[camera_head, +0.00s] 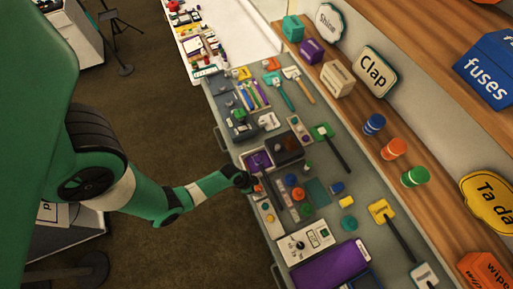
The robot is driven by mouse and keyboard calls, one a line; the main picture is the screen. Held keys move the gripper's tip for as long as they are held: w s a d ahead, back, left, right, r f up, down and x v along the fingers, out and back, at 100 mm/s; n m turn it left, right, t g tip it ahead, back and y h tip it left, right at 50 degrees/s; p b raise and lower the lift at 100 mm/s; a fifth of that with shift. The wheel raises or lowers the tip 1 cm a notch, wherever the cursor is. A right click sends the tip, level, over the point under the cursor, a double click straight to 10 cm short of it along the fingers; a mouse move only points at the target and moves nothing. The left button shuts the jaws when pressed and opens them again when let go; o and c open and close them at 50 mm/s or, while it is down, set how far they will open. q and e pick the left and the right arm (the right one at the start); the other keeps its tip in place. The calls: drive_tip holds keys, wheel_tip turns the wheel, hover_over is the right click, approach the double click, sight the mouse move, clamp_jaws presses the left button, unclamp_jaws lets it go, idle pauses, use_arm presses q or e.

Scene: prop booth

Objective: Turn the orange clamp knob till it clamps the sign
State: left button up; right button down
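My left gripper (255,186) comes in from the left and reaches over the near edge of the workbench (222,112). It is small and dark here, and I cannot tell whether its fingers are open or shut. A small orange piece (258,189) shows right at its fingertips; I cannot tell whether it is the clamp knob or whether the fingers touch it. A round orange cap (298,194) sits farther right on the bench, beside a blue one (291,180). I cannot make out a sign in a clamp. My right gripper is not in view.
A wooden shelf behind the bench holds a "Clap" sign (374,73), a "Shine" sign (329,21) and a "Ta da" sign (488,203). A switch box (304,243) and a purple case (330,264) stand right of the gripper. Small props crowd the bench.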

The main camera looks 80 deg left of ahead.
use_arm(q)
drive_tip(key=shift+o, duration=0.3)
drive_tip(key=shift+r, duration=0.1)
drive_tip(key=p+v, duration=0.4)
drive_tip(key=v, duration=0.3)
drive_tip(key=shift+r+p, duration=0.15)
drive_tip(key=shift+p, duration=0.2)
drive_tip(key=shift+s, duration=0.15)
